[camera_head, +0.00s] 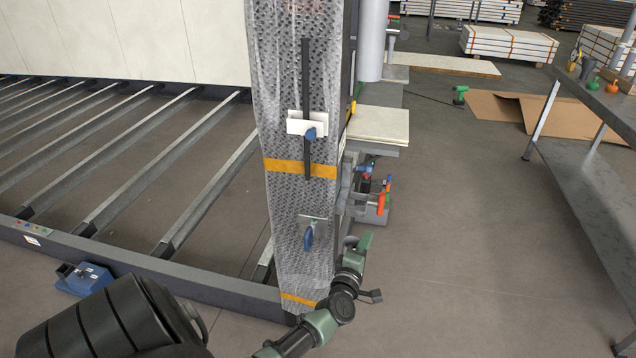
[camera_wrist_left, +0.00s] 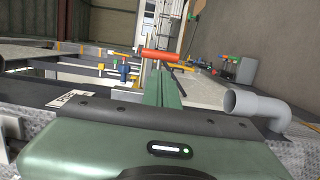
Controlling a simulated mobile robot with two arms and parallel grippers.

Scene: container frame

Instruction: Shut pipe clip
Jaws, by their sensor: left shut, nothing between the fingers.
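I cannot make out the pipe clip for certain. A red-orange handle (camera_wrist_left: 160,56) shows just beyond the fingertips in the left wrist view. In the head view, orange handles (camera_head: 382,203) and small blue and red parts stand at the right side of the wrapped column, above my left gripper (camera_head: 366,241). My left gripper is low beside the column. Its green fingers (camera_wrist_left: 165,88) are together, with nothing seen between them. I cannot tell whether they touch the handle. A grey pipe elbow (camera_wrist_left: 258,106) is at the right in the wrist view. My right gripper is not in view.
The wrapped column (camera_head: 300,205) with orange bands carries two blue-handled pieces (camera_head: 308,238). A rack of metal bars (camera_head: 120,200) fills the left. A pale board (camera_head: 378,125) juts out behind the column. A grey bench (camera_head: 590,160) stands at right; the floor (camera_head: 460,230) between is clear.

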